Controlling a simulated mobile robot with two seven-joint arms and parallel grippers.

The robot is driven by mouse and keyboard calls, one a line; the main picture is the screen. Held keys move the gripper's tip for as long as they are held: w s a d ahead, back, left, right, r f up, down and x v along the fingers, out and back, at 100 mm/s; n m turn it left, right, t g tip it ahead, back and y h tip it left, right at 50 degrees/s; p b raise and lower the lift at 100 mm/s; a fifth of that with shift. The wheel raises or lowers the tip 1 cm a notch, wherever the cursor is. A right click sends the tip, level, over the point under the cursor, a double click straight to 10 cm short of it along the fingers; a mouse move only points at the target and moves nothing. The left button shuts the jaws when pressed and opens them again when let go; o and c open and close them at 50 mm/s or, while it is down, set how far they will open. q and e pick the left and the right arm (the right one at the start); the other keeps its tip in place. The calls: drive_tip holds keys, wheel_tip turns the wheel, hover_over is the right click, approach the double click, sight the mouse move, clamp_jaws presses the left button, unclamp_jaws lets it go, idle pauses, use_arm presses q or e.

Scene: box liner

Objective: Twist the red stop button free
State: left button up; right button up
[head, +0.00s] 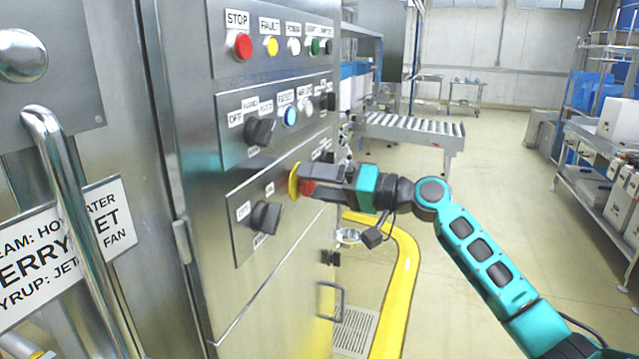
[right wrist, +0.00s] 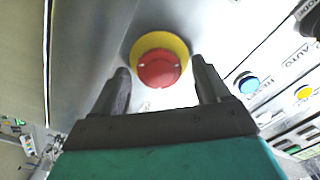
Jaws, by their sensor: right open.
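The red mushroom stop button (head: 307,187) sits on a yellow round collar (head: 293,180) on the lower panel of the steel cabinet. In the head view my right gripper (head: 312,181) is at the button and partly covers it. In the right wrist view the red button (right wrist: 159,69) and its yellow collar (right wrist: 160,40) show face-on. The open fingers of my right gripper (right wrist: 160,68) stand on either side of the red cap, with a gap visible on both sides. My left gripper is not in view.
A flat red button (head: 243,46) labelled STOP sits in the upper row of lamps. Black rotary knobs (head: 261,131) (head: 266,217) and a blue button (head: 290,116) stick out nearby. A door handle (head: 75,215) stands at left. A yellow floor rail (head: 405,275) runs below my right arm.

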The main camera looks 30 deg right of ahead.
drive_tip(key=shift+s+d+f, duration=0.1)
drive_tip(key=shift+s+d, duration=0.25)
drive_tip(key=b+v, duration=0.2)
drive_tip(key=v, duration=1)
drive_tip(key=shift+b, duration=0.35)
